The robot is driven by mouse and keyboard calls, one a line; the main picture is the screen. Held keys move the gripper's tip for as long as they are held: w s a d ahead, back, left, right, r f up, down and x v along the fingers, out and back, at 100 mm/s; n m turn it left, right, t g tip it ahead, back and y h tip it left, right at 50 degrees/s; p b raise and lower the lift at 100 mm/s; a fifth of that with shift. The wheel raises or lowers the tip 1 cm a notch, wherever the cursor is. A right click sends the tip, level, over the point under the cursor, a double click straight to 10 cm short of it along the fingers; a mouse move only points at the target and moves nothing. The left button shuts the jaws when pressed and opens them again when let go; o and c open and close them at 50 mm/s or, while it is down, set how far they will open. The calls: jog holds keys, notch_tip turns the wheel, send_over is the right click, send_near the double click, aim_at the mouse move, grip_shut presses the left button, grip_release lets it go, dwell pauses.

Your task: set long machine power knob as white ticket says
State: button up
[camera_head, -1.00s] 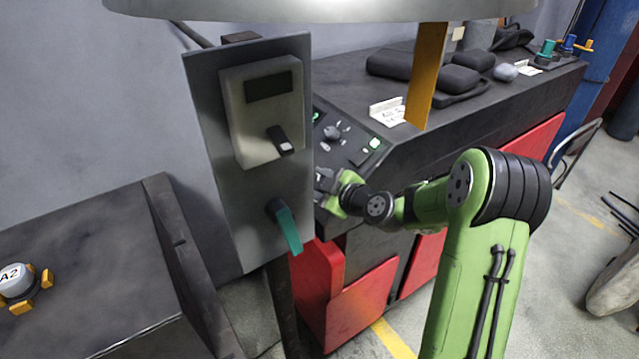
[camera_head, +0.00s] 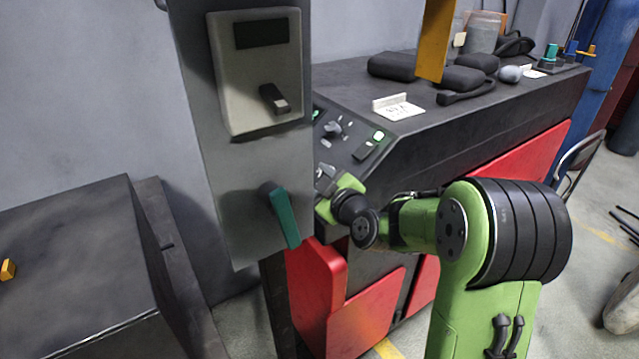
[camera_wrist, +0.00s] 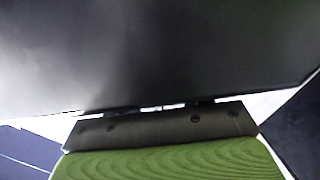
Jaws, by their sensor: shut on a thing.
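The long machine (camera_head: 470,125) is a black bench with red front panels and a sloped control panel (camera_head: 345,152) at its near left end. A dark knob with a grey pointer (camera_head: 332,129) shows on that panel, with small pale marks around it. The white ticket (camera_head: 397,109) stands folded on the machine top; its writing is too small to read. My gripper (camera_head: 324,178) is at the lower left of the panel, below the knob, partly behind the grey post panel. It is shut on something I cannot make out. A dark surface (camera_wrist: 150,55) fills most of the wrist view.
A grey upright panel (camera_head: 232,190) with a black knob (camera_head: 274,99) and a green lever (camera_head: 283,215) stands close on the left. A yellow post (camera_head: 435,40) rises nearby. Black pouches (camera_head: 465,80) lie on the machine. A dark bench (camera_head: 75,270) is at left.

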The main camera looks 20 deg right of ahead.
jog(key=o, duration=1)
jog(key=b+v, duration=0.3)
jog(key=v, duration=1.2)
jog(key=shift+s, duration=0.4)
jog(key=s+a+f+m+g, duration=0.2)
jog(key=s+a+f+g, duration=0.4)
jog(key=s+a+g, duration=0.15)
jog(key=s+d+f+m+g+h, duration=0.1)
jog(key=s+d+m+g+h, duration=0.2)
jog(key=s+m, duration=0.65)
jog(key=shift+n, duration=0.75)
jog(key=s+r+p, duration=0.1)
jog(key=r+p, duration=0.4)
jog(key=s+r+p, duration=0.1)
jog(key=r+p, duration=0.5)
jog(key=s+r+p, duration=0.1)
jog(key=r+p, duration=0.4)
jog(key=shift+d+r+p, duration=0.1)
jog(key=shift+r+p, duration=0.2)
jog(key=shift+p, duration=0.05)
